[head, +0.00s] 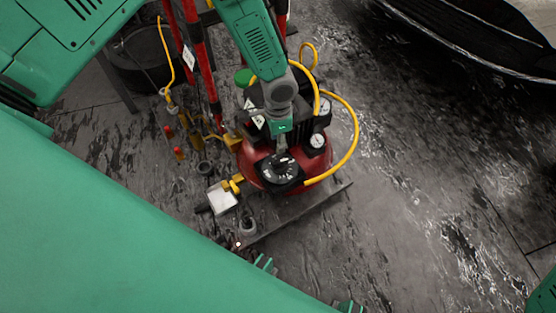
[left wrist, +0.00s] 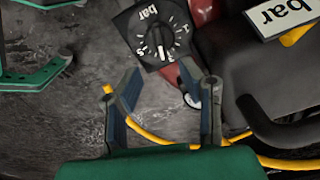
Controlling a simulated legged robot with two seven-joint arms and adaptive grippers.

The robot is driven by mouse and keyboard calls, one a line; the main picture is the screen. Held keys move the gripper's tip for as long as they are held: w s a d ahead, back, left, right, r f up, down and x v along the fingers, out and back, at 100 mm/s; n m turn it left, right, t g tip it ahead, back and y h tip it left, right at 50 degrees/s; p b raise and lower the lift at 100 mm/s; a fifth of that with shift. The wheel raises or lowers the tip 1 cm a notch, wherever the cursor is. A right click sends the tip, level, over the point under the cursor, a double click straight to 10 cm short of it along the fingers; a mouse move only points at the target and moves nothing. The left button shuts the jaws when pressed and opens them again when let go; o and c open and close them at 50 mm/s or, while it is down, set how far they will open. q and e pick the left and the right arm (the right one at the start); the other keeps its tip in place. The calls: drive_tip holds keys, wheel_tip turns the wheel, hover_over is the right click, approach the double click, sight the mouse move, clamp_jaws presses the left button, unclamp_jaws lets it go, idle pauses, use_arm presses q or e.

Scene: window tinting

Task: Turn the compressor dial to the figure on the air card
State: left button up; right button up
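The compressor dial (head: 280,170) is a black square plate with a round knob on the front of the red compressor (head: 252,168). In the left wrist view the dial (left wrist: 157,40) shows "bar" upside down, a scale and a white pointer mark toward the picture's bottom. My left gripper (head: 281,148) is just above the dial. Its two fingers (left wrist: 162,90) are apart with nothing between them; the dial lies beyond their tips.
A yellow hose (head: 352,130) loops around the compressor's right side, near two gauges (head: 318,140). A white block or card (head: 222,199) with a yellow fitting lies left of the dial. Red posts (head: 197,50) and a dark bucket (head: 145,55) stand behind.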

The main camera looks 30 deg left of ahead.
sight(278, 161)
use_arm(q)
wheel_tip(278, 161, down, 11)
drive_tip(key=b, duration=0.4)
drive_tip(key=shift+d, duration=0.1)
clamp_jaws()
